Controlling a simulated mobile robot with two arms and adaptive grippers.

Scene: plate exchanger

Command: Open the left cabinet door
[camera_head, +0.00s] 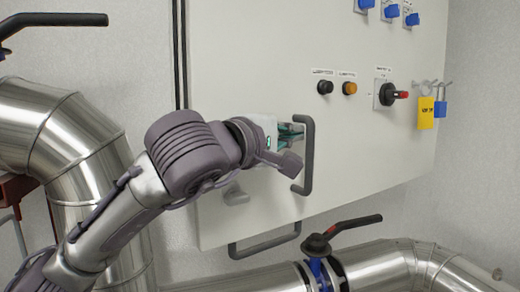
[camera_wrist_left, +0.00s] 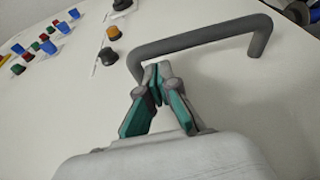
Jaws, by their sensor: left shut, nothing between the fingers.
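The cabinet door (camera_head: 275,60) is a large pale panel that fills the middle of the head view, and it also fills most of the left wrist view (camera_wrist_left: 250,110). A grey vertical bar handle (camera_head: 308,155) stands out from it. In the left wrist view the handle (camera_wrist_left: 200,40) crosses the top. My left gripper (camera_head: 293,132) is just left of the handle's upper part. In the left wrist view its fingertips (camera_wrist_left: 157,72) are together and empty, close beside one end of the handle. I cannot tell whether they touch it. My right gripper is out of view.
A yellow tag (camera_head: 427,112) and blue padlock (camera_head: 440,108) hang farther right.

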